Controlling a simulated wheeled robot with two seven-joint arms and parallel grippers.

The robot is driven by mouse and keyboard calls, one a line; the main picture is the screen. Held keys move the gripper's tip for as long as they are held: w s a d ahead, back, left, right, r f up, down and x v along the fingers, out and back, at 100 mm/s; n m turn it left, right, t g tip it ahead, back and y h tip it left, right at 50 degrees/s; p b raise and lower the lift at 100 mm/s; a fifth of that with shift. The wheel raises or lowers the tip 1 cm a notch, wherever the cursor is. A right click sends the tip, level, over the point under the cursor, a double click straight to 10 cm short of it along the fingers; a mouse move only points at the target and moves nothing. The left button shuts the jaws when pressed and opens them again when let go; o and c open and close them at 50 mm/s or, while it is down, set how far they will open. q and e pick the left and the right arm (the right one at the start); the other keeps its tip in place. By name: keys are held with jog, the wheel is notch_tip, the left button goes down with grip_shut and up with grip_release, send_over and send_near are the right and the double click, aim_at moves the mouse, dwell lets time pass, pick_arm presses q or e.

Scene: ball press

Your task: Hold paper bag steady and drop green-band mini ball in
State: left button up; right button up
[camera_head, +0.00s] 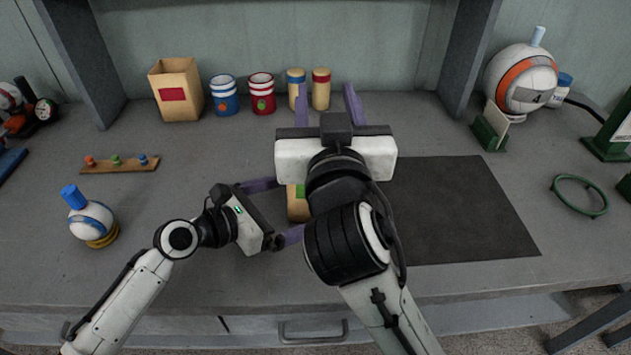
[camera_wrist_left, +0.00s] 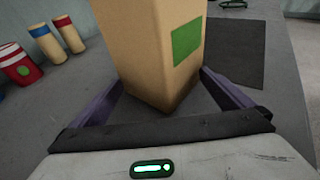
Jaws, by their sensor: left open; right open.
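A tan paper bag with a green label stands upright in the left wrist view (camera_wrist_left: 150,50). In the head view only a strip of the bag (camera_head: 298,208) shows, left of my right arm. My left gripper (camera_head: 279,212) is open with a finger on each side of the bag; contact is unclear. My right gripper (camera_head: 327,104) is open, its fingers pointing to the back; no ball shows between them. The bag's mouth is hidden in both views.
Another tan bag with a red label (camera_head: 175,90), blue (camera_head: 224,97) and red (camera_head: 262,95) cans and two tan cylinders (camera_head: 321,90) stand at the back. A small peg rack (camera_head: 119,165) and a blue-banded ball (camera_head: 91,220) are left. A dark mat (camera_head: 460,210) lies right.

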pick_arm(q)
jog(key=shift+s+d+f, duration=0.25)
jog(key=shift+s+d, duration=0.2)
jog(key=v, duration=0.8)
jog(key=w+v, duration=0.1)
jog(key=v, duration=0.3)
jog(key=shift+s+a+r, duration=0.1)
jog(key=shift+a+r, duration=0.1)
jog(key=shift+a, duration=0.25)
